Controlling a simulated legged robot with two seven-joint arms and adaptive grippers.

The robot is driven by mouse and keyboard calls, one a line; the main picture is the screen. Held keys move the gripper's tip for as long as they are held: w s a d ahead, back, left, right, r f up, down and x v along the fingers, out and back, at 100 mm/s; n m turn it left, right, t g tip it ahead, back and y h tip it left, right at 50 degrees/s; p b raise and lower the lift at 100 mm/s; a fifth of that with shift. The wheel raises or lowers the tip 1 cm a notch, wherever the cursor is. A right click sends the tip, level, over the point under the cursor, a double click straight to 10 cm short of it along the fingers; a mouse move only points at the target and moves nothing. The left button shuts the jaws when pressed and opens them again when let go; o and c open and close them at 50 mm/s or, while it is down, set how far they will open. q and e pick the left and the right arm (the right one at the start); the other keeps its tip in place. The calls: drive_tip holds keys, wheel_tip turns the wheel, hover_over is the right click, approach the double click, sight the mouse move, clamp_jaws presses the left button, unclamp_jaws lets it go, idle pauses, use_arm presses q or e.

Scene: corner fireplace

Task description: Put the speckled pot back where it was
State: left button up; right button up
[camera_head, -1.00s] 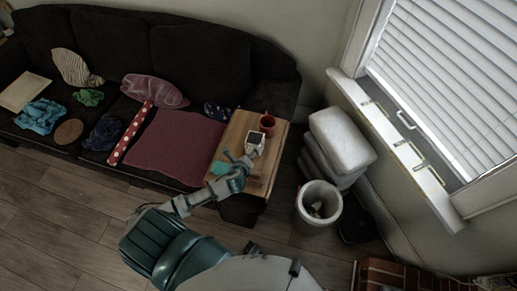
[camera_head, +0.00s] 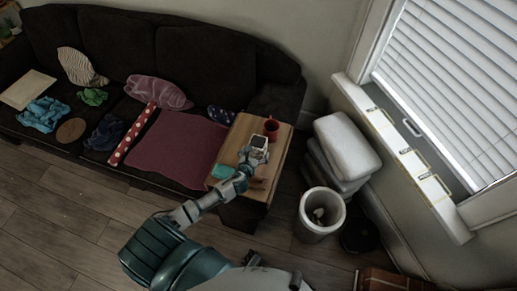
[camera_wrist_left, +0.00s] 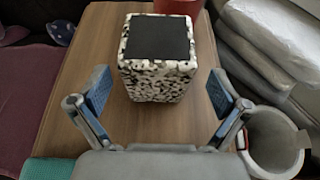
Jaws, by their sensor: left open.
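The speckled pot (camera_wrist_left: 158,78) is a square black-and-white block shape with a dark top. It stands upright on the wooden board (camera_wrist_left: 75,125) at the sofa's right end, and it also shows in the head view (camera_head: 259,141). My left gripper (camera_wrist_left: 159,92) is open, with one finger on either side of the pot's near part and a gap on both sides. In the head view my left gripper (camera_head: 253,154) reaches over the board and covers part of the pot. My right gripper is not in view.
A red mug (camera_head: 271,128) stands just behind the pot. A teal cloth (camera_head: 222,171) lies at the board's left edge. A white bin (camera_head: 320,214) and stacked white cushions (camera_head: 345,145) are right of the board. A mauve mat (camera_head: 180,145) lies to the left.

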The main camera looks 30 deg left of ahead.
use_arm(q)
drive_tip(key=b+x, duration=0.1)
drive_tip(key=x, duration=0.4)
drive_tip(key=shift+s+a+f+b, duration=0.15)
drive_tip(key=shift+a+f+b, duration=0.1)
drive_tip(key=shift+f+b, duration=0.1)
drive_tip(key=shift+w, duration=0.3)
drive_tip(key=shift+r, duration=0.1)
drive_tip(key=c, duration=1.5)
drive_tip(key=shift+o, duration=0.2)
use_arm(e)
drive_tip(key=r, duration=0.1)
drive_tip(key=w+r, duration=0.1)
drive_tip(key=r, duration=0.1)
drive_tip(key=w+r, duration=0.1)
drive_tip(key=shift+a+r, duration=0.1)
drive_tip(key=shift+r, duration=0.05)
use_arm(q)
drive_tip(key=shift+r, duration=0.15)
